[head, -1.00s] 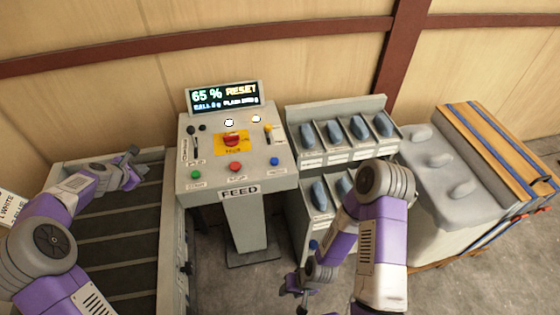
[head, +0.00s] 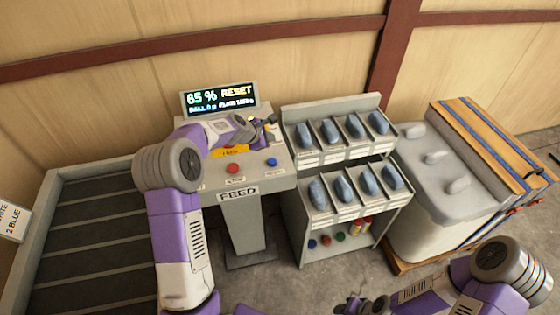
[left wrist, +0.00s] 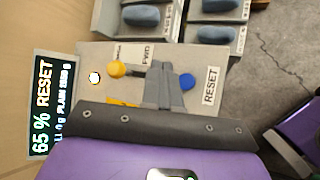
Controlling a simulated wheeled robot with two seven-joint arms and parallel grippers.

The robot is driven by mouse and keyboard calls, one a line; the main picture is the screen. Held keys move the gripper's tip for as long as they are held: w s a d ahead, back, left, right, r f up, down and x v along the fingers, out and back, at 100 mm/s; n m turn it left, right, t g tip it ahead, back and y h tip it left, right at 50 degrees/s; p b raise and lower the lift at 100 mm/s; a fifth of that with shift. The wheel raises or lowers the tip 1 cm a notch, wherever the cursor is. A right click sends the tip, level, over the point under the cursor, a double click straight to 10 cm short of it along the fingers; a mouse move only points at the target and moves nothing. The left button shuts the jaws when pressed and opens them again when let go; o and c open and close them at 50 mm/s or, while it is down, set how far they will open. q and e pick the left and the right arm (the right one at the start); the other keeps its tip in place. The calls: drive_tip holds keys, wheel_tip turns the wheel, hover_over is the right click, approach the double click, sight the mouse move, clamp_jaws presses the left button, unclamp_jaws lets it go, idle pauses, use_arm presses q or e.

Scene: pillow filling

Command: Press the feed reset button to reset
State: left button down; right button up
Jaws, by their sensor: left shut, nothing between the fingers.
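The feed console (head: 240,213) stands in the middle with a lit display (head: 220,98) reading 65 % and RESET. The blue button (head: 271,161) is on the right of its sloped panel. In the left wrist view the blue button (left wrist: 187,82) is beside a label (left wrist: 211,86) reading RESET. My left gripper (head: 268,122) is over the panel's upper right. Its fingers (left wrist: 160,70) are shut and empty, beside the blue button and the yellow knob (left wrist: 116,69); contact cannot be told. My right gripper (head: 358,306) is low at the bottom edge, only partly visible.
A red button (head: 232,168) sits left of the blue one; my left arm hides the panel's left part. A rack of blue-grey pouches (head: 330,131) stands close on the right. A slatted bed (head: 95,215) is on the left, and a grey bin (head: 430,215) is farther right.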

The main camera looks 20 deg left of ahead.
sight(271, 163)
drive_tip(key=o, duration=1)
drive_tip(key=shift+f+b, duration=0.3)
drive_tip(key=shift+b, duration=0.05)
use_arm(q)
wheel_tip(271, 163, down, 9)
drive_tip(key=b, duration=0.7)
drive_tip(key=shift+w+d, duration=0.1)
drive_tip(key=shift+d, duration=0.05)
use_arm(e)
drive_tip(key=shift+o, duration=0.2)
wheel_tip(271, 163, down, 7)
use_arm(q)
drive_tip(key=shift+r, duration=0.1)
